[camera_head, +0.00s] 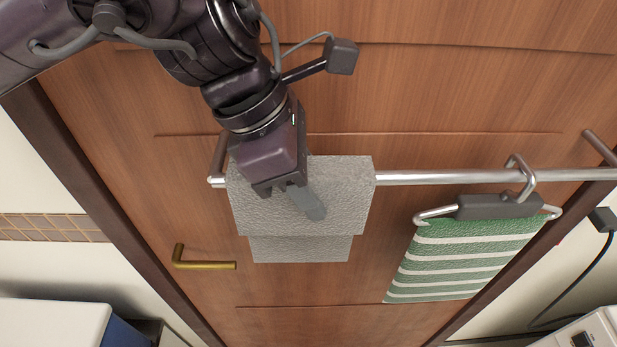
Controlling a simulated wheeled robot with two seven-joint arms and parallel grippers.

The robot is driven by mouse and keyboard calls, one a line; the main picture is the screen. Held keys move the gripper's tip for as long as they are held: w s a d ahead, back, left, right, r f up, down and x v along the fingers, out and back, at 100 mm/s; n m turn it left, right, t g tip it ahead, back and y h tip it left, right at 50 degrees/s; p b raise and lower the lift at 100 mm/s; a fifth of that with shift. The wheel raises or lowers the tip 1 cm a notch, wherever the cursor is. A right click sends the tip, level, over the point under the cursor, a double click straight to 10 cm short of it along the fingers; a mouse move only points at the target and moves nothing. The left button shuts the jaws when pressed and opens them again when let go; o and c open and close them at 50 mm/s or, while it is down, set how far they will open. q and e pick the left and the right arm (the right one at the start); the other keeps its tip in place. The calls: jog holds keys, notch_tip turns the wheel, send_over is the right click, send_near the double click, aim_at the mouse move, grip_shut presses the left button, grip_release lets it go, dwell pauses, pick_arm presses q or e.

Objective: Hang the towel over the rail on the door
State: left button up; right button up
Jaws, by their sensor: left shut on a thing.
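A grey towel (345,205) is draped over the left part of the metal rail (440,177) on the wooden door (400,90). It hangs in two layers, the front one wider and the back one showing lower down. My left gripper (307,200) is in front of the towel near its upper middle, with its fingers against the cloth, shut on it. The towel's upper left part is hidden behind the gripper. My right gripper is not in view.
A green and white striped towel (470,250) hangs from a hanger (500,206) hooked on the rail at the right. A brass door handle (205,264) is at lower left. White units stand at both lower corners. The rail between the towels is bare.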

pick_arm(q)
jog(key=o, duration=1.2)
jog(key=shift+r, duration=0.1)
jog(key=v, duration=0.7)
jog(key=shift+a+r, duration=0.2)
jog(key=shift+r, duration=0.1)
